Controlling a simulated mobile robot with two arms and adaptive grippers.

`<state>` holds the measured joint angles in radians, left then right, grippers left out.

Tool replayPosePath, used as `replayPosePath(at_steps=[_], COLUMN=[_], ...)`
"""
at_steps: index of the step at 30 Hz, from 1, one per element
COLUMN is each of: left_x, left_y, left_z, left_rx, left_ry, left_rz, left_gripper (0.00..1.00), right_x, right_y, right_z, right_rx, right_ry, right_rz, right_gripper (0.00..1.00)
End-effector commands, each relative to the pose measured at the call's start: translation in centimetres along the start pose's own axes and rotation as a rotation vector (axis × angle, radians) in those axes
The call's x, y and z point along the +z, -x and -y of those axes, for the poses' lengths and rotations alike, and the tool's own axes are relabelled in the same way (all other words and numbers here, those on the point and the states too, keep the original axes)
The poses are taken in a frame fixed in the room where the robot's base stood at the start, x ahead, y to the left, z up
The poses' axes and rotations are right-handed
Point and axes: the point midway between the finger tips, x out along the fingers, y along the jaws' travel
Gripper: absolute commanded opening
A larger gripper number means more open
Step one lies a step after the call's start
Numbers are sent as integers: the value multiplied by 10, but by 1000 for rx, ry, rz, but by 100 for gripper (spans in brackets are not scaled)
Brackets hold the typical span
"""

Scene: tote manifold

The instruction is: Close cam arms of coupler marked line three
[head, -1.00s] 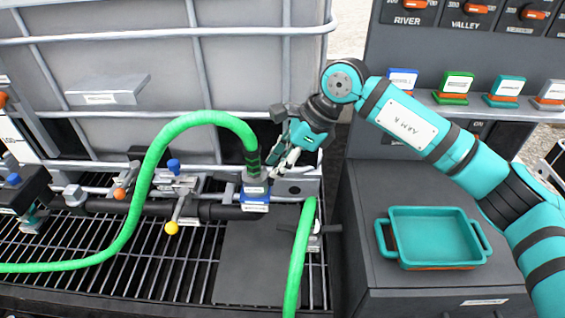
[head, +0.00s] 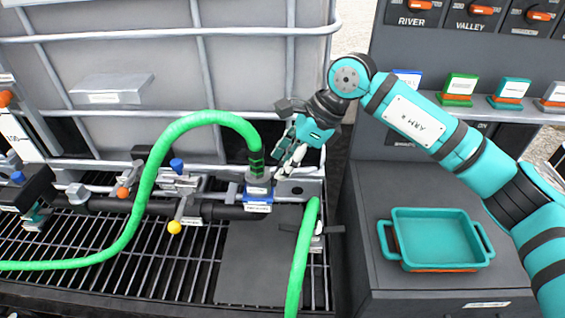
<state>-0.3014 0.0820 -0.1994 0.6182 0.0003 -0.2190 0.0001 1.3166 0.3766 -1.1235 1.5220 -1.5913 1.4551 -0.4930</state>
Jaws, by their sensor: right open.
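A grey coupler (head: 257,188) stands upright on a blue-banded fitting (head: 259,206) on the dark manifold pipe. A green hose (head: 165,165) arches out of its top. White labels sit at the coupler, but their text is too small to read. The cam arms are too small to make out clearly. My right gripper (head: 282,168) is open, just right of the coupler and hose end, fingers pointing down-left. I cannot tell whether it touches the coupler. My left gripper is not in view.
A caged grey tote (head: 150,60) stands behind the manifold. Valves with orange, blue and yellow (head: 174,227) knobs lie left of the coupler. A teal tray (head: 436,262) sits on the dark cabinet at right, below a control panel with dials. Bare grating (head: 150,262) lies in front.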

Motion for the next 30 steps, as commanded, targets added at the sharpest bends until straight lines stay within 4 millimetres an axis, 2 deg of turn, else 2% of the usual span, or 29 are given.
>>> replayPosePath(at_steps=[9, 15, 21, 30], left_x=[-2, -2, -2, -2], left_y=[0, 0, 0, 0], left_z=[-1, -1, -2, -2], left_rx=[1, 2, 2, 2], left_ry=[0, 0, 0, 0], left_rz=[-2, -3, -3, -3], left_gripper=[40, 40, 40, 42], right_x=[1, 1, 0, 1], right_y=[67, 98, 108, 108], right_z=[1, 1, 0, 0], right_rx=[-5, -2, 0, 0], right_ry=[1, 1, 1, 1], right_rz=[1, 2, 0, 1], right_gripper=[42, 42, 42, 42])
